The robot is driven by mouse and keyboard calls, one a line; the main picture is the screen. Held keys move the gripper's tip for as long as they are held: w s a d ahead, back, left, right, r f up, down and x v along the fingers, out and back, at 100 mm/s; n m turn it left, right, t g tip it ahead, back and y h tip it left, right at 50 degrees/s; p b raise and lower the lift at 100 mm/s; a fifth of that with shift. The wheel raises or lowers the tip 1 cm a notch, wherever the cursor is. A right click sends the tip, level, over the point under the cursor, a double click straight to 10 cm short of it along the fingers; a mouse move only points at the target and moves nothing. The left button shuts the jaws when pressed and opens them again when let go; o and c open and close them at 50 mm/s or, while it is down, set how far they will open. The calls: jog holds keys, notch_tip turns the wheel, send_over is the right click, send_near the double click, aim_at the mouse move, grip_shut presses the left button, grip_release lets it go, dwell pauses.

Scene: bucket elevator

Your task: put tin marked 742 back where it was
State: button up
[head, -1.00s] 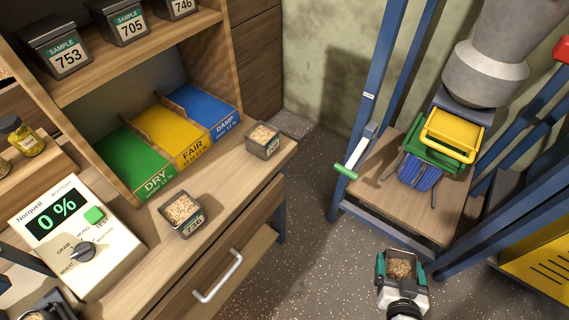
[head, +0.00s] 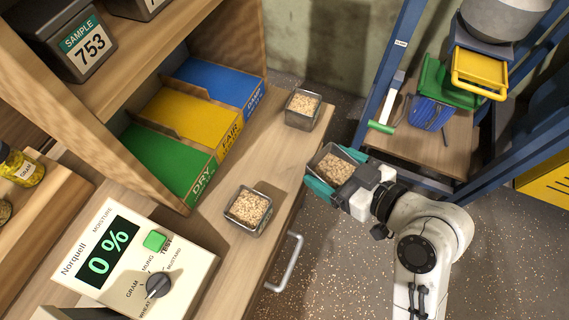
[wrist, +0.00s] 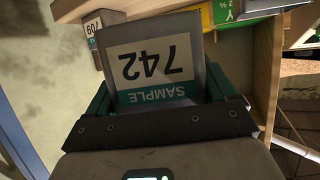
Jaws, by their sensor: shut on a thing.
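The tin marked 742 (wrist: 152,62) fills the wrist view, its label upside down there. My gripper (head: 334,170) is shut on it, green fingers on either side. In the head view the tin (head: 327,160) is open-topped and full of pale grain, held beside the right edge of the bench, level or nearly so. Its label is hidden in the head view. Two similar open tins of grain stand on the bench: one at the back corner (head: 302,109) and one nearer the front (head: 248,210).
Green DRY (head: 165,160), yellow FAIR (head: 190,118) and blue DAMP (head: 222,82) trays lie in the shelf unit. Tin 753 (head: 85,45) sits on the shelf above. A moisture meter (head: 135,255) reading 0 % is at front left. A blue frame (head: 395,70) stands at right.

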jog(key=s+a+r+n+g+y, duration=0.2)
jog(key=s+a+r+n+g, duration=0.2)
jog(key=s+a+r, duration=0.15)
jog(key=shift+g+y, duration=0.3)
jog(key=w+a+f, duration=0.1)
jog(key=w+f, duration=0.2)
jog(key=w+a+f, duration=0.2)
jog(key=w+f, duration=0.1)
jog(key=w, duration=0.1)
jog(key=w+a+f, duration=0.1)
jog(key=w+f, duration=0.1)
jog(key=w, duration=0.2)
jog(key=shift+w+a+f, duration=0.25)
jog(key=shift+a+f, duration=0.1)
jog(key=shift+f, duration=0.05)
jog(key=shift+w+a+f, duration=0.15)
jog(key=shift+w+f, duration=0.2)
jog(key=shift+f, duration=0.15)
jog(key=shift+f+p, duration=0.5)
jog(key=shift+f, duration=1.05)
jog(key=o, duration=1)
jog(key=shift+f, duration=0.1)
jog(key=shift+o, duration=0.2)
